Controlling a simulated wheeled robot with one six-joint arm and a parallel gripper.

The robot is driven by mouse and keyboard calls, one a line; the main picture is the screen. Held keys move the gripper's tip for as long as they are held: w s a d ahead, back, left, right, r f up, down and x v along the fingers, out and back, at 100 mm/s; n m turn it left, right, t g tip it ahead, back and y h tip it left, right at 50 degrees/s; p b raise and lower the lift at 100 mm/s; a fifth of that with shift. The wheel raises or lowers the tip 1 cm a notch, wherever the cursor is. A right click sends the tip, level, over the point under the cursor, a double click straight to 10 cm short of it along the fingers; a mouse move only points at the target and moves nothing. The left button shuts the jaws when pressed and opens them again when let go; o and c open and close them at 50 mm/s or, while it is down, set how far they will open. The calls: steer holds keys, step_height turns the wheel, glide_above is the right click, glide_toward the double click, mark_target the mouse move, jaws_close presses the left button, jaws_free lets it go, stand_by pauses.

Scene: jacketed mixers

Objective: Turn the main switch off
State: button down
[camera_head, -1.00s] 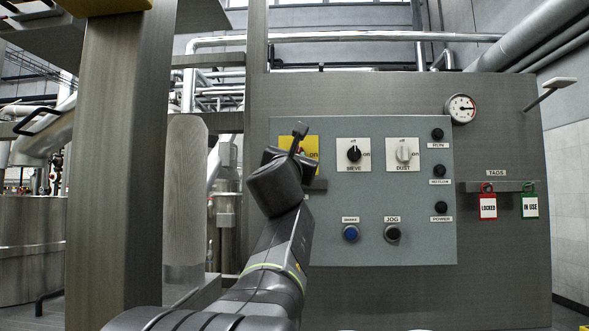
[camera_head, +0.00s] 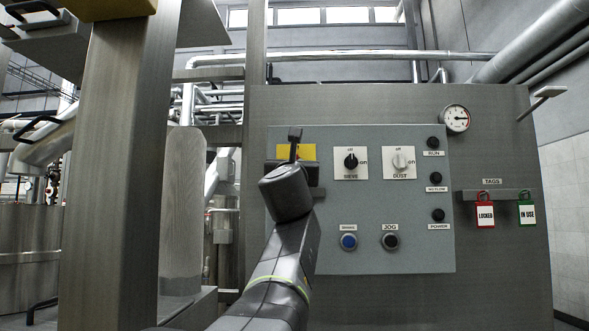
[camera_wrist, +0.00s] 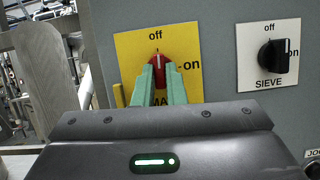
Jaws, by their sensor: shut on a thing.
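The main switch is a red knob (camera_wrist: 158,60) on a yellow plate (camera_wrist: 127,47), seen in the wrist view. The plate reads "off" at the top and "on" at the right; its lower label is mostly hidden by my gripper. The knob's pale mark points up, toward "off". My gripper (camera_wrist: 159,74) is shut on the knob, one green finger on each side. In the head view the yellow plate (camera_head: 309,152) shows only at its edges behind my wrist, and the knob is hidden there.
The grey panel (camera_head: 400,255) also carries the SIEVE switch (camera_head: 351,161) and DUST switch (camera_head: 399,162), the blue button (camera_head: 349,241) and the JOG button (camera_head: 391,241). Red and green tags (camera_head: 485,214) hang at the right. A thick post (camera_head: 115,180) stands at the left.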

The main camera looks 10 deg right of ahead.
steer(key=shift+n+b, duration=0.3)
steer(key=shift+n, duration=0.3)
stand_by(0.3)
steer(key=c, duration=1.5)
jaws_free()
steer(key=b+v, duration=0.2)
steer(key=v, duration=0.5)
steer(key=b+v, duration=0.1)
steer(key=v, duration=0.5)
steer(key=shift+s+d+f+b, duration=0.15)
steer(key=shift+s+f+b, duration=0.1)
steer(key=shift+s+b, duration=0.15)
steer(key=p+x, duration=0.2)
steer(key=x, duration=0.5)
steer(key=p+x, duration=0.2)
steer(key=x, duration=0.4)
steer(key=shift+w+r, duration=0.25)
steer(key=shift+w, duration=0.15)
steer(key=shift+s+f, duration=0.1)
